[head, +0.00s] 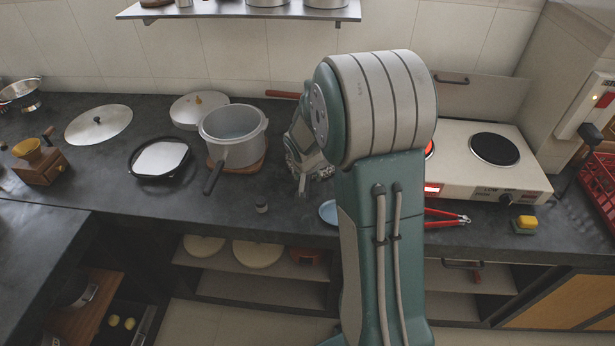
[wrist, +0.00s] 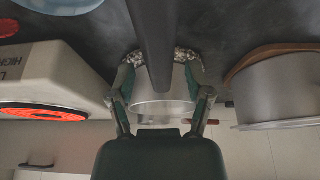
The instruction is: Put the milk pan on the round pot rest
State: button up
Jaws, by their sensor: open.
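A steel pan with a long black handle, which I take as the milk pan (wrist: 148,106), shows in the wrist view; in the head view my arm hides it. My gripper (head: 310,178) is open, low over the counter. In the wrist view its fingertips (wrist: 160,57) stand on either side of the black handle; I cannot tell whether they touch it. A blue round piece (head: 328,211) lies near the counter's front edge, partly hidden by my arm. A wooden rest (head: 252,168) lies under a larger pot (head: 238,148). I cannot tell which is the round pot rest.
A hotplate unit (head: 465,180) stands right of my arm, one ring glowing red. Red-handled tongs (head: 448,217) lie in front of it. The counter's front left is clear.

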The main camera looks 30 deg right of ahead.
jog(key=s+a+r+n, duration=0.1)
jog(key=s+a+r, duration=0.25)
jog(key=r, duration=0.25)
jog(key=s+a+r+n+t, duration=0.1)
jog(key=s+a+r, duration=0.1)
jog(key=s+r, duration=0.35)
jog(key=s+a+r+n, duration=0.1)
jog(key=s+a+r, duration=0.2)
jog(key=r, duration=0.3)
jog(key=s+a+r+n+y, duration=0.1)
jog(key=s+a+n, duration=0.1)
jog(key=s, duration=0.4)
jog(key=s+a+r+n+t+y, duration=0.1)
jog(key=s+a+r, duration=0.1)
jog(key=s+a, duration=0.2)
jog(key=s, duration=0.3)
jog(key=shift+s+n, duration=0.15)
jog(key=shift+n, duration=0.25)
jog(key=shift+c, duration=0.6)
jog(key=shift+d, duration=0.15)
